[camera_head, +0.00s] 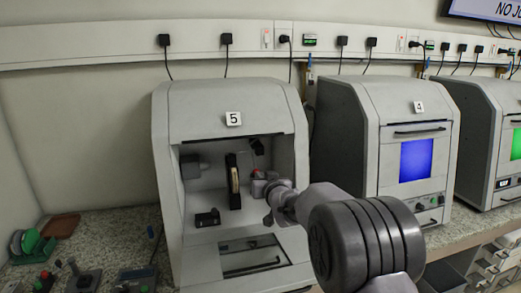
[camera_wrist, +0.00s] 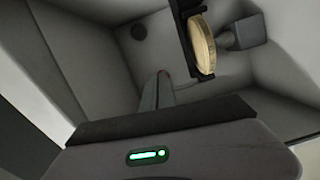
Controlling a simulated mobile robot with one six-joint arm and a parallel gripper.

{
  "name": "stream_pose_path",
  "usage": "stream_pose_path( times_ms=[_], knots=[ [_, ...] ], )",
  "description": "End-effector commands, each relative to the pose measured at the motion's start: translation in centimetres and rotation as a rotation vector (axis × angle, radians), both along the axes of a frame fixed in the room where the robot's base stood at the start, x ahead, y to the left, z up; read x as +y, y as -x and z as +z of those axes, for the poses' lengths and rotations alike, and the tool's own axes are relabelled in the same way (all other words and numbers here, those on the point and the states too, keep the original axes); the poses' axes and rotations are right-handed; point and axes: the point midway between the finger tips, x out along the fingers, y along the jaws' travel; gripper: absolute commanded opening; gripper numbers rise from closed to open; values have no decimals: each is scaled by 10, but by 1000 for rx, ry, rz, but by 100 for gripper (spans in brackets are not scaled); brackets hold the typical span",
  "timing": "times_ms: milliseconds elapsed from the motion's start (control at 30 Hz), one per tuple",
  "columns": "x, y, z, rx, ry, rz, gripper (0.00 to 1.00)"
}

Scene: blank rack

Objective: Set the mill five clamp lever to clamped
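Mill five (camera_head: 232,95), labelled 5, stands open at the front. Inside, a tan disc (camera_head: 234,179) sits upright in a black holder (camera_head: 231,160); the disc also shows in the wrist view (camera_wrist: 203,45). A small red part (camera_head: 258,174) shows right of the holder, partly behind my arm's end. My gripper (camera_head: 270,212) is at the right side of the mill's opening. In the wrist view, a narrow grey piece with a red spot near its tip (camera_wrist: 163,85) rises beyond my gripper's body. I cannot tell whether it is the clamp lever or a finger. The finger opening is not clear.
A dark block (camera_head: 207,218) sits on the mill's floor at left. Mill four (camera_head: 400,100) stands closed to the right with a blue window. Small tools and a green spool (camera_head: 28,240) lie on the counter at left. My arm crosses in front of the mill's lower right.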

Motion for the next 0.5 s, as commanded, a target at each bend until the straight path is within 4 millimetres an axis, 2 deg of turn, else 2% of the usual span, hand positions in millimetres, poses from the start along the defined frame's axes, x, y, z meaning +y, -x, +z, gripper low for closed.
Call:
stream_pose_path(
  times_ms=[367,500],
  knots=[
    [0,1,-4,7,1,0,0],
    [-4,12,0,6,0,-1,0]
  ],
)
